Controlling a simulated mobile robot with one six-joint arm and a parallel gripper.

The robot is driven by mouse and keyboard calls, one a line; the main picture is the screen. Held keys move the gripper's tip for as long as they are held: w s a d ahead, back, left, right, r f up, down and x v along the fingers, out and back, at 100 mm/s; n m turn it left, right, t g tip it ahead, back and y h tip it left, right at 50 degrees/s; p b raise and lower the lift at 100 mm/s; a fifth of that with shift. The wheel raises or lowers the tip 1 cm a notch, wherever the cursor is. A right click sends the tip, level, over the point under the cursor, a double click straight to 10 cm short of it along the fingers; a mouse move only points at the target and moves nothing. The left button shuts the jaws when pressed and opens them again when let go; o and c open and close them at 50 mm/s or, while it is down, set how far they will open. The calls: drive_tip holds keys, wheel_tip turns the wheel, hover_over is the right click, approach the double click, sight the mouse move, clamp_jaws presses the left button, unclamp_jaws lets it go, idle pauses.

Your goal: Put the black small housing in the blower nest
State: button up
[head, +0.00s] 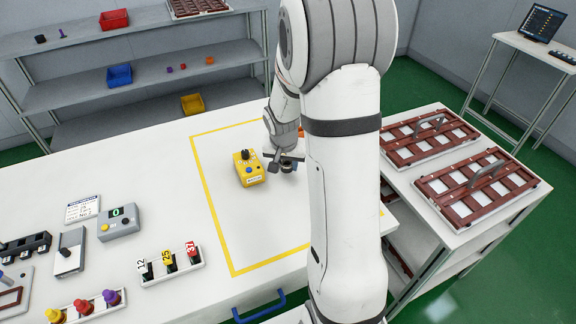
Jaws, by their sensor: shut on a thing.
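My gripper (285,160) is above the white table, inside the yellow outline, to the right of a yellow box. It is shut on a small dark thing (288,168), which looks like the black small housing; its shape is mostly hidden by the fingers. The yellow box (250,172) has a black piece (244,154) on top, a blue button and a label. It may be the blower, but its nest cannot be made out clearly. The held thing is apart from the black piece.
A rack (172,268) with numbered slots, a grey box with a green display (119,222) and coloured pieces (83,307) stand at the left. Red-brown trays (487,190) lie on the right-hand table. Shelves (150,92) with bins are behind. The outlined area's front is clear.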

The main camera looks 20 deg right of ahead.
drive_tip(key=shift+f, duration=0.95)
drive_tip(key=o, duration=1)
drive_tip(key=shift+c, duration=0.2)
